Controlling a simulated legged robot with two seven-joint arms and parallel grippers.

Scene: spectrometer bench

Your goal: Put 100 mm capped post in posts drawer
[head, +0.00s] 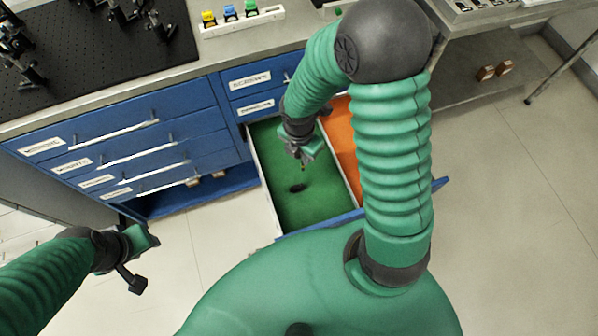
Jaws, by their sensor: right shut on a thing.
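The drawer stands open below the bench; its green-lined compartment (322,205) is on the left and an orange-lined one (343,135) on the right. My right gripper (304,158) is above the green compartment and shut on a thin item, taken to be the capped post (303,167). Only a small end of it shows below the jaws; the rest is hidden by the gripper. A small dark spot (297,188) is on the green floor below; I cannot tell whether it is a shadow or an object. My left gripper (143,262) is far from the drawer, at lower left, its jaw opening unclear.
Closed blue drawers with labels (125,140) are left of the open one. On the bench are a black breadboard (90,75) with mounted optics and a white rack (240,23) with coloured pieces. A lower shelf (460,75) is at right. The floor (520,190) is clear.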

